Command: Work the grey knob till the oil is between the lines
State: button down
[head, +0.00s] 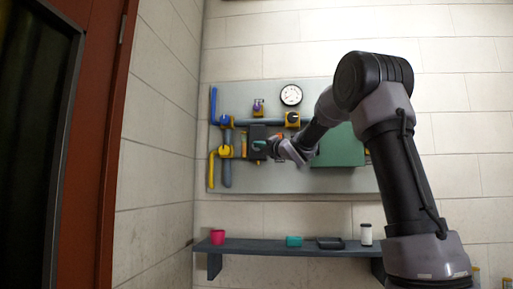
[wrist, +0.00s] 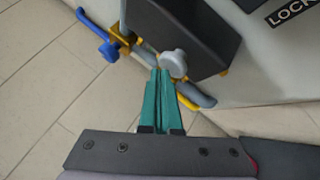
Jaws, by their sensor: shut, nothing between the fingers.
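The grey knob (wrist: 173,64) shows in the wrist view, on the front of a dark box (wrist: 197,35) on the wall panel. My gripper (wrist: 159,72) has its teal fingers shut together and empty, with the tips right beside the knob's lower left edge. I cannot tell whether they touch it. In the head view my gripper (head: 260,145) is in front of the dark box (head: 257,132), and the knob is not clear there. A narrow amber strip (head: 244,143) shows at the box's left side; I cannot make out an oil level or lines.
Left of the box are a blue lever (head: 213,104), a yellow lever (head: 211,168) and grey pipes (head: 227,174). A gauge (head: 291,95) is above, a green box (head: 340,147) to the right. A shelf (head: 270,246) below holds a pink cup (head: 217,237) and other small items.

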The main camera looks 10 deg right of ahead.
jog(key=shift+s+a, duration=0.2)
jog(key=shift+s, duration=0.3)
jog(key=s, duration=0.1)
jog(key=s+a, duration=0.1)
jog(key=s, duration=0.2)
jog(key=shift+s+a, duration=0.25)
jog(key=shift+s, duration=0.15)
dwell(0.9)
